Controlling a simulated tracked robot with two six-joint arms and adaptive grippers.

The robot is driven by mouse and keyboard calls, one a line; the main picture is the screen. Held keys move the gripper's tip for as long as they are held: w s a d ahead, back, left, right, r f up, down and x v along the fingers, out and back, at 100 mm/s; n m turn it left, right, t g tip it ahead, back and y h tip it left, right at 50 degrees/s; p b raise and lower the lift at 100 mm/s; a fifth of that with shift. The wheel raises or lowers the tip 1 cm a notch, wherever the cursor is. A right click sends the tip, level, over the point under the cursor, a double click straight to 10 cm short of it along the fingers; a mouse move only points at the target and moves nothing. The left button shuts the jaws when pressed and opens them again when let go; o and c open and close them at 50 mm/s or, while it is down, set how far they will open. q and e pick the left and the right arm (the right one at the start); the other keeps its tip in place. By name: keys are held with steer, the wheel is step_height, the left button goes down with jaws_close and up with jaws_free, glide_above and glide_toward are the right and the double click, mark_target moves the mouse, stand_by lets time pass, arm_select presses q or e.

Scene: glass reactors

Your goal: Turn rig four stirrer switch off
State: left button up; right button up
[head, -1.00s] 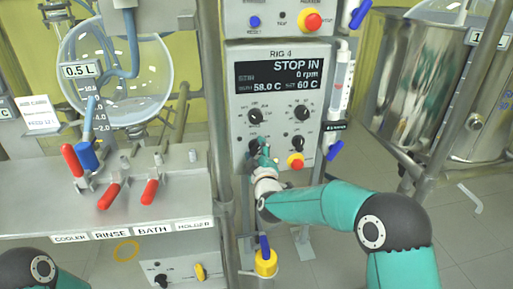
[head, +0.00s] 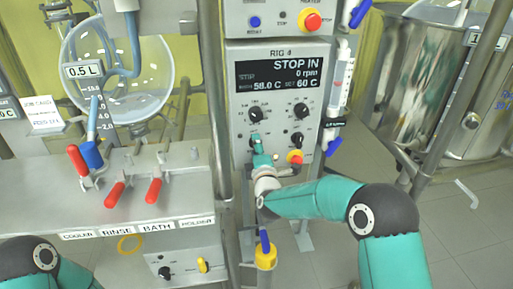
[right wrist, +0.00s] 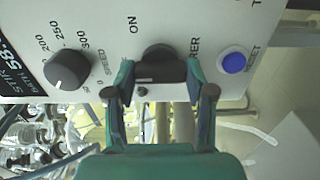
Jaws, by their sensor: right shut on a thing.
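The rig four control panel (head: 232,100) stands upright at the centre of the head view, its display (head: 277,74) reading "STOP IN" and 0 rpm. My right gripper (head: 257,146) is at the panel's lower left. In the right wrist view, the black stirrer switch (right wrist: 162,58) sits between the fingertips of my right gripper (right wrist: 160,72), beside the "ON" label and a partly hidden label ending in "RER". The fingers are shut on the switch, one on each side. In the head view the gripper mostly covers the switch. My left gripper is out of view.
A speed dial (right wrist: 71,70) and a blue reset button (right wrist: 233,62) flank the switch. A bench with red-handled valves (head: 114,192) stands left, a steel vessel (head: 415,75) right.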

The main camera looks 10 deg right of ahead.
steer(key=shift+s+a+f, duration=0.1)
steer(key=shift+a+f, duration=0.1)
steer(key=shift+f, duration=0.05)
steer(key=o, duration=1)
steer(key=shift+o, duration=0.8)
steer(key=shift+r, duration=0.1)
steer(key=shift+d, duration=0.1)
steer(key=s, duration=1.2)
steer(key=shift+d, duration=0.15)
steer(key=shift+w+d, duration=0.1)
steer(key=shift+d, duration=0.05)
